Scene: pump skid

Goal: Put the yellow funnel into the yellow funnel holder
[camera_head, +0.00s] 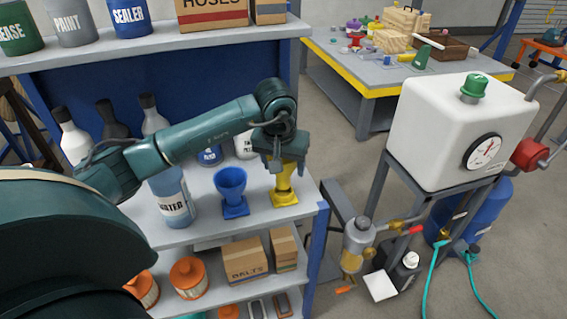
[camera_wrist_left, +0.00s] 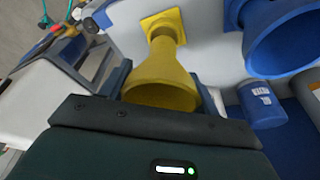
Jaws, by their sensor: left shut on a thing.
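My left gripper (camera_head: 282,168) is over the right end of the shelf, shut on the yellow funnel (camera_head: 287,175). In the left wrist view the yellow funnel (camera_wrist_left: 162,80) has its wide mouth between the fingers and its narrow end pointing away. The yellow funnel holder (camera_head: 285,199) has a square base on the shelf, directly below the funnel. The holder (camera_wrist_left: 163,24) also shows in the left wrist view, in line with the narrow end. The funnel's narrow end appears to meet the holder; I cannot tell how deep it sits. My right gripper is not in view.
A blue funnel (camera_head: 230,182) stands upright in a blue holder (camera_head: 235,211) just left of the yellow one. A blue water bottle (camera_head: 172,197) stands farther left. The shelf's right edge is close to the yellow holder. A white tank (camera_head: 440,125) stands to the right.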

